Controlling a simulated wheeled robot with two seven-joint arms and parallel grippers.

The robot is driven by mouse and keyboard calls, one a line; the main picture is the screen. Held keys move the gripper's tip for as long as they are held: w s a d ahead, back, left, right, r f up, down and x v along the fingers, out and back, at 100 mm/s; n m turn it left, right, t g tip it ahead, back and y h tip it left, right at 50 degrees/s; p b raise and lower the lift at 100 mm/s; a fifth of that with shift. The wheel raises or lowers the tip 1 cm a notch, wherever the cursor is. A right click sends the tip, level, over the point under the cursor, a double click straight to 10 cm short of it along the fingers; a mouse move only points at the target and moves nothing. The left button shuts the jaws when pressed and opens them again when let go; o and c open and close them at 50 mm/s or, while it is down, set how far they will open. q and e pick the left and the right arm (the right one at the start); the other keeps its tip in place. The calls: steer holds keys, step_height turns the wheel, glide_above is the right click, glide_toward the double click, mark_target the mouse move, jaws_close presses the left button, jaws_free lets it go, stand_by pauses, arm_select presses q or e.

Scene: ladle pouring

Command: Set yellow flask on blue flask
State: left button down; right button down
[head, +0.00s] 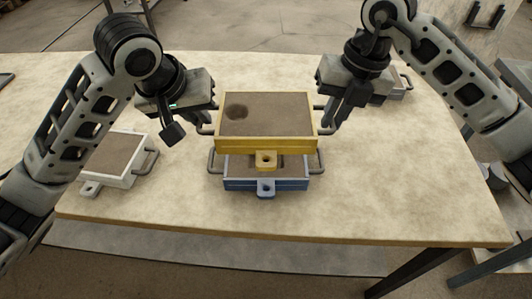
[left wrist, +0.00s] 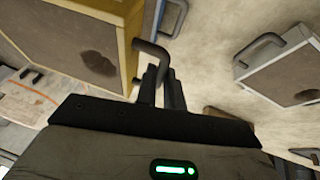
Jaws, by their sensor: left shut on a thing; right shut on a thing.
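The yellow flask (head: 265,144), a shallow frame filled with brown sand with a dark round patch, is level between my two grippers. It is above the blue flask (head: 265,184) and hides most of it. A strip of the blue flask's top shows below the yellow front wall, so the two look apart, though the gap's height is unclear. My left gripper (head: 190,126) is shut on the yellow flask's left handle; the handle (left wrist: 150,55) shows at its fingers in the left wrist view. My right gripper (head: 333,116) is shut on the right handle.
A white flask (head: 131,180) with sand stands at the left of the table (head: 380,190). A grey flask (head: 402,84) is partly hidden behind my right gripper. The table front and right side are clear.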

arm_select(q)
steer(key=shift+a, duration=0.1)
